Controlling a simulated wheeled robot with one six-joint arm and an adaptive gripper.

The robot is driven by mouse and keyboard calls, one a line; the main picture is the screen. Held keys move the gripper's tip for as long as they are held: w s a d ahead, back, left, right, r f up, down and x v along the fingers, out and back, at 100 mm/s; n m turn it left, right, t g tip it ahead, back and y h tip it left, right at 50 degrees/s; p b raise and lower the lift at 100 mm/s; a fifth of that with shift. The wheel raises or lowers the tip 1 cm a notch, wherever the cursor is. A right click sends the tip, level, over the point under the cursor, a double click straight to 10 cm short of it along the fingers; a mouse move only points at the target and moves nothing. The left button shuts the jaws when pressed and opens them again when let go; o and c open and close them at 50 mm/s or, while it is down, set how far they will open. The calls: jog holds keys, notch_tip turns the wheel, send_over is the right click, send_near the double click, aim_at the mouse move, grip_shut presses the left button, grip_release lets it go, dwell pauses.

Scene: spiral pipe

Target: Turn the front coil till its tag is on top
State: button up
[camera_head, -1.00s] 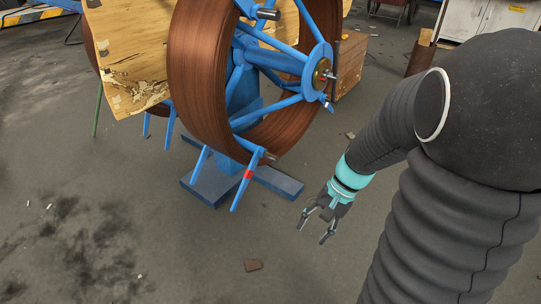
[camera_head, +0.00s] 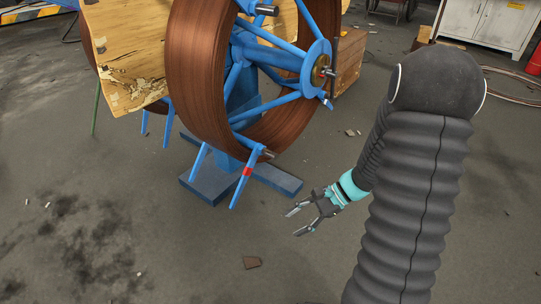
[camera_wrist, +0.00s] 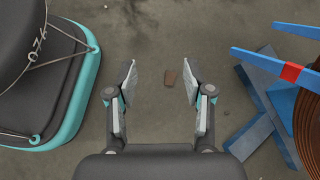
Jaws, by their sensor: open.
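The front coil (camera_head: 192,85) is a large reddish-brown wound ring on a blue spoked reel. Its red tag (camera_head: 247,172) is a band on a blue spoke end at the bottom of the ring, near the floor. The tag also shows at the right of the wrist view (camera_wrist: 291,72). My gripper (camera_head: 293,223) is open and empty, low over the floor, to the right of the tag and apart from the coil.
The reel's blue foot (camera_head: 275,181) lies on the floor under the coil. A worn wooden board (camera_head: 125,60) is behind the coil, and a wooden crate (camera_head: 349,62) stands beyond it. A small brown scrap (camera_head: 252,263) lies on otherwise open floor in front.

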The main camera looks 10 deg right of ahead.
jog(key=w+f+m+t+y, duration=0.2)
jog(key=w+f+m+t, duration=0.1)
jog(key=w+m, duration=0.2)
jog(key=m+t, duration=0.9)
jog(key=t, duration=0.1)
send_near(270, 155)
jog(key=shift+w+d+f+x, duration=0.1)
jog(key=shift+d+f+x, duration=0.05)
jog(key=shift+x, duration=1.65)
jog(key=shift+w+d+f+x, duration=0.1)
jog(key=shift+w+f+x, duration=0.05)
jog(key=shift+x, duration=1.6)
jog(key=shift+w+d+f+x, duration=0.1)
jog(key=shift+d+f+x, duration=0.05)
jog(key=shift+x, duration=1.65)
grip_shut()
